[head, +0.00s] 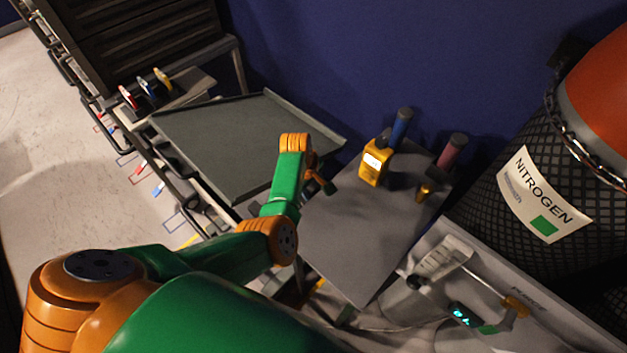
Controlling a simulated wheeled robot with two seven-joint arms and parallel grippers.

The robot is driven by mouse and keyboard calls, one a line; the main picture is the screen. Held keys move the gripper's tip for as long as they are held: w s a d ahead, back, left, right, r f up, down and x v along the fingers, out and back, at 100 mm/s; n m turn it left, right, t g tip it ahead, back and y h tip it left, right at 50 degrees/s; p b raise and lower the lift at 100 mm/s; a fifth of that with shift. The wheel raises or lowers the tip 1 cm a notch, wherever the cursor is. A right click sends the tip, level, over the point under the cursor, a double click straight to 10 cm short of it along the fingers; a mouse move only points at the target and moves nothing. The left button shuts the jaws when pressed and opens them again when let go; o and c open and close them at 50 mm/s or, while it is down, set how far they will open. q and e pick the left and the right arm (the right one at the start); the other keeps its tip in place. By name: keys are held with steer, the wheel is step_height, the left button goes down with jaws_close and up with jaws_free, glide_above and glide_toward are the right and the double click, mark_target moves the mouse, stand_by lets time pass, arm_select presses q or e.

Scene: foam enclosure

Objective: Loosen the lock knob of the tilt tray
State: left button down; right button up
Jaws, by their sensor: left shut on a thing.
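The tilt tray (225,135) is a wide, dark grey tray with raised rims, left of the middle of the head view. My left arm, green and orange, comes in from the lower left and bends down at its wrist near the tray's right front corner. My left gripper (326,186) is small and dark at that corner, beside the tray's edge. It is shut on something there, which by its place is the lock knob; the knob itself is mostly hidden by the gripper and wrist. My right gripper is not in view.
A grey side table (345,245) holds a yellow meter (375,165), a blue cylinder (400,128), a red cylinder (452,150) and a small brass piece (424,192). A netted nitrogen tank (530,240) stands right.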

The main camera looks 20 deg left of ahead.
arm_select(q)
steer(key=shift+s+r+t+p, duration=0.25)
steer(key=shift+r+t+p, duration=0.15)
steer(key=shift+p, duration=0.3)
steer(key=shift+f+t+h+p, duration=0.25)
steer(key=shift+t+h+p, duration=0.05)
steer(key=shift+t+h, duration=0.1)
steer(key=shift+w+a+f+t, duration=0.1)
steer(key=shift+f+t, duration=0.15)
steer(key=shift+t, duration=0.05)
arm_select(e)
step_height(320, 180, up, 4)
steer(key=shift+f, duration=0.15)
arm_select(q)
steer(key=shift+c, duration=1.5)
jaws_free()
